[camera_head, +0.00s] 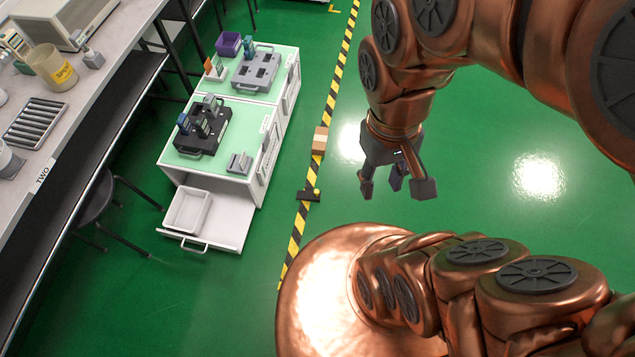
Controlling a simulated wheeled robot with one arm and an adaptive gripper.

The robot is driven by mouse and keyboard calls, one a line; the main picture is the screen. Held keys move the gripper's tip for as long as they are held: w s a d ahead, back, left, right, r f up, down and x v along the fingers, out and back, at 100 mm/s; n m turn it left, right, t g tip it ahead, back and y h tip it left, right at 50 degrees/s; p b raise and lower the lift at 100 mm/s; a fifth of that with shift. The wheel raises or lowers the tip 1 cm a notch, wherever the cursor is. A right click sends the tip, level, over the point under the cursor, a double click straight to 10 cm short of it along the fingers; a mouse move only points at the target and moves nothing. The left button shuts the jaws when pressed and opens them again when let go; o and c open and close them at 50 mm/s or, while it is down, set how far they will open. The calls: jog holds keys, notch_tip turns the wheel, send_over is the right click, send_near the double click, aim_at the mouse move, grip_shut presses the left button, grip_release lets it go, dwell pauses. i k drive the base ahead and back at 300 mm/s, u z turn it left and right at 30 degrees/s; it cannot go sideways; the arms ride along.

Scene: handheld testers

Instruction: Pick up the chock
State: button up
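Two small things on the floor could be the chock, and I cannot tell for sure which. A brown block with a paler band (320,141) sits on the same stripe, farther away. My gripper (397,186) hangs to the right of both, apart from them, with its dark fingers spread and nothing between them.
A white cabinet (258,178) with a green top holds black and grey fixtures. Its lower drawer (228,217) is pulled out, with a white bin (187,211) inside. A long bench (110,43) and a stool (97,197) stand at left. Green floor is clear at right.

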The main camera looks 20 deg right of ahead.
aim_at(315, 196)
jog(key=u, duration=3.25)
jog(key=k, duration=1.7)
jog(key=z, duration=0.6)
